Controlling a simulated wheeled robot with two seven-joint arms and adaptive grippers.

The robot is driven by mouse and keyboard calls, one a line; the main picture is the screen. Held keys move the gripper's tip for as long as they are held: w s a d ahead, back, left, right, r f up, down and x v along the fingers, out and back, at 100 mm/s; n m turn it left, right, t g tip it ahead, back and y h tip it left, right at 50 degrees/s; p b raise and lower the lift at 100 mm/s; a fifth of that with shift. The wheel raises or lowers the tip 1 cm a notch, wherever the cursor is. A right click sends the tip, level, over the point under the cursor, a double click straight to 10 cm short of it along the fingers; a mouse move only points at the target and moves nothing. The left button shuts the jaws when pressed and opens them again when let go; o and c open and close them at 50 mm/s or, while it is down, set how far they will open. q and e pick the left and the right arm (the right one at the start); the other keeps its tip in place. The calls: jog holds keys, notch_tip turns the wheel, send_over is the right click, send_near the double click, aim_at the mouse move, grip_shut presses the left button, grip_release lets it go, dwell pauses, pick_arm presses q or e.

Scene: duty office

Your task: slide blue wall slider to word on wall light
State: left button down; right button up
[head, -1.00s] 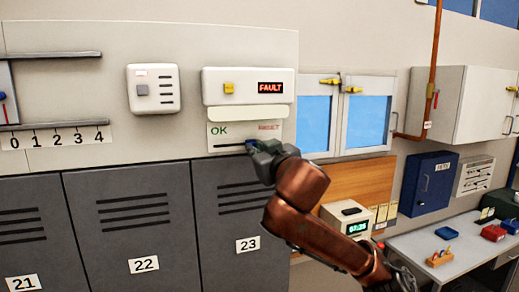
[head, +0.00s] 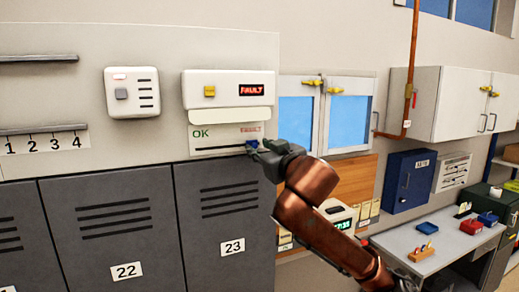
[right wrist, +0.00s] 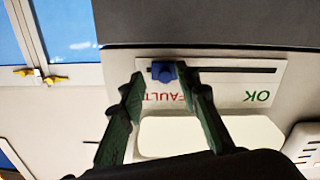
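The wall light (head: 226,90) is a white box with FAULT lit in red at its right. Below it, the slider panel (head: 195,141) has a green OK at left and a small red word at right, which reads FAULT in the right wrist view, where the panel appears upside down. The blue slider knob (head: 252,145) is at the right end of the slot, under FAULT; it also shows in the right wrist view (right wrist: 164,71). My right gripper (right wrist: 163,78) is open, with its green fingers either side of the knob. My left gripper is out of view.
A white switch box (head: 132,92) is on the wall at left, above grey lockers (head: 110,225). Windows (head: 322,115), a blue cabinet (head: 409,182) and a desk (head: 415,240) with small trays are at right. The wall around the panel is clear.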

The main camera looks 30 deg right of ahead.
jog(key=shift+a, duration=0.1)
jog(key=shift+s, duration=0.1)
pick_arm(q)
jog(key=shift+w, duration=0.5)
pick_arm(e)
jog(key=s, duration=1.1)
jog(key=shift+s+a, duration=0.4)
